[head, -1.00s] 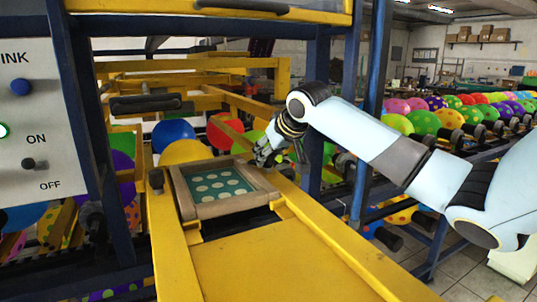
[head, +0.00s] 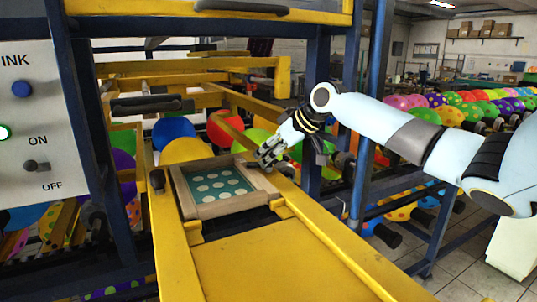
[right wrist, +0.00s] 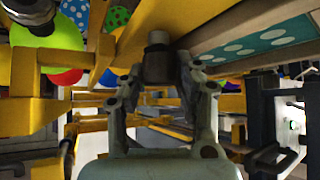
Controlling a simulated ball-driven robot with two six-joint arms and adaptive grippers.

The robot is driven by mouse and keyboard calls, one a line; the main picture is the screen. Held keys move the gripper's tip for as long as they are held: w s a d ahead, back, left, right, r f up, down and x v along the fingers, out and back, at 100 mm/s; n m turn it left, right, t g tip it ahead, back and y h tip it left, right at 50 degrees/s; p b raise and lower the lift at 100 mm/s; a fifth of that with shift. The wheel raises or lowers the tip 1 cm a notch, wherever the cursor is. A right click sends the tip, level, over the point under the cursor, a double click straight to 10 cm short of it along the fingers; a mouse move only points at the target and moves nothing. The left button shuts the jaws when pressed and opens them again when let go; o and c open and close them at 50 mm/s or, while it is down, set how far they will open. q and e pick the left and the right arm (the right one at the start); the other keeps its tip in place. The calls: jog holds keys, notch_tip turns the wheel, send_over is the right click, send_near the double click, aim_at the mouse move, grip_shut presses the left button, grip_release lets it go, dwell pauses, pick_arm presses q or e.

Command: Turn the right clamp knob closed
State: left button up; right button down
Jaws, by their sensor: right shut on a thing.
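The right clamp knob (right wrist: 157,62) is a dark cylinder with a pale end, seen in the right wrist view between the two fingers. My right gripper (right wrist: 158,78) is shut on it. In the head view the right gripper (head: 268,157) is at the right side of the printing frame (head: 232,206), and its fingers hide the knob. The frame is wooden, with a teal screen (head: 220,186) of pale dots. The left clamp knob (head: 157,180) is dark and stands at the frame's left side. My left gripper is not in view.
Yellow beams (head: 352,248) run along both sides of the frame. A control panel (head: 38,120) with a blue button and a switch is at the left. Blue posts (head: 369,110) stand close to my right arm. Several coloured balloons lie behind and at the right.

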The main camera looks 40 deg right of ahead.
jog(key=n+g+y+b, duration=0.1)
jog(key=n+y+b, duration=0.1)
jog(key=n, duration=0.1)
jog(key=shift+d+f+b, duration=0.1)
jog(key=shift+b, duration=0.25)
jog(key=shift+n+g+y+b, duration=0.4)
jog(key=shift+n+y+b, duration=0.35)
jog(key=shift+n, duration=0.25)
jog(key=c, duration=0.9)
grip_release()
jog(key=shift+c, duration=0.2)
jog(key=v, duration=1.2)
